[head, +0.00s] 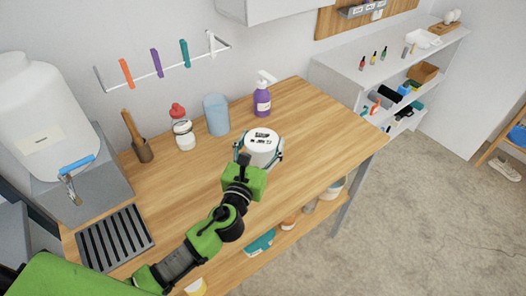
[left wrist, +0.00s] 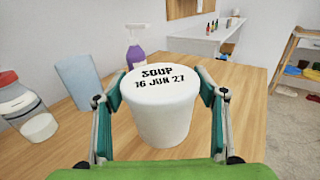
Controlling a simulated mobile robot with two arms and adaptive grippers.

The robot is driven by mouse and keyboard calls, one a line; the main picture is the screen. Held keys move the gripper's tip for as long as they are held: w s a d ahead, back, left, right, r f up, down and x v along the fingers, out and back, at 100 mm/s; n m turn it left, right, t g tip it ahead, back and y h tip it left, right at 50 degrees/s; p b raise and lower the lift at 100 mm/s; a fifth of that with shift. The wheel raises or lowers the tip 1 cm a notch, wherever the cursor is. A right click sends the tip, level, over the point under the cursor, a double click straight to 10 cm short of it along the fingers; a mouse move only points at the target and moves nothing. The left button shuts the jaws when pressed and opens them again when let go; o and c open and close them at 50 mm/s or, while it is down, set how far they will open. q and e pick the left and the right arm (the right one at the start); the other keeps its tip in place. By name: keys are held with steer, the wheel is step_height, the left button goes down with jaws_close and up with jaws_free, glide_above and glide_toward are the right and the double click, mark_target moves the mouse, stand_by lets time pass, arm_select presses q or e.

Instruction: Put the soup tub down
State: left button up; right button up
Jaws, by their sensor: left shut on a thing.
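The soup tub (head: 262,143) is a white round tub with a lid marked "SOUP 16 JUN 27". It also fills the middle of the left wrist view (left wrist: 163,115), upright. My left gripper (head: 260,152) is shut on it, with one finger on each side. The tub is over the wooden counter (head: 312,118), near its middle right. I cannot tell whether its base touches the wood. My right gripper is not in view.
The counter right of the tub is clear.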

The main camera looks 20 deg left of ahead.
arm_select(q)
steer(key=shift+w+f, duration=0.9)
steer(key=shift+f, duration=0.1)
steer(key=shift+w+f+b, duration=0.1)
steer(key=shift+f+b, duration=0.65)
steer(key=shift+f, duration=0.85)
steer(key=shift+f, duration=0.2)
steer(key=o, duration=1.5)
